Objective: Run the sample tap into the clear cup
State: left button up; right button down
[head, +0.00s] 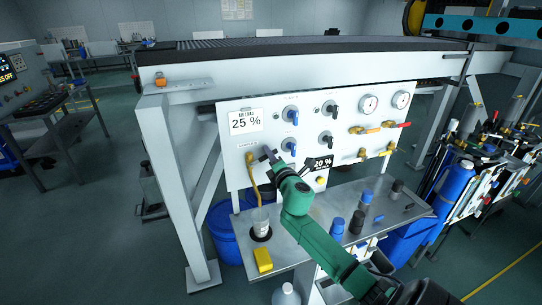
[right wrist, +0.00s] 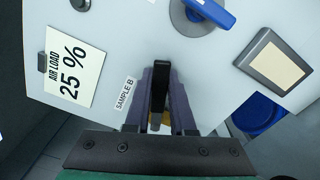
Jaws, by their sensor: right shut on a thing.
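My green right arm reaches up to the white panel (head: 239,178). In the right wrist view, my right gripper (right wrist: 160,82) is shut on a black tap handle (right wrist: 160,90) beside the label "SAMPLE B" (right wrist: 124,93). In the head view, the right gripper (head: 269,160) hides most of this tap. A yellow tube (head: 253,176) runs from the tap area down to the clear cup (head: 261,218). The cup stands upright on the metal shelf at a dark round spot. I cannot tell whether liquid is in it. My left gripper is not in view.
A yellow block (head: 263,261) lies at the shelf's front edge (head: 287,259). Blue-capped and dark containers (head: 337,228) stand right of my arm. The panel has blue and black knobs, gauges (head: 368,104) and a red-handled valve (head: 396,125). A blue bucket (head: 222,232) stands below.

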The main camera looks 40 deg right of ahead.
jog(key=c, duration=0.8)
grip_release()
jog(key=shift+o, duration=0.2)
jog(key=b+v, duration=0.2)
jog(key=v, duration=1.2)
jog(key=shift+s+a, duration=0.2)
jog(key=shift+s, duration=0.1)
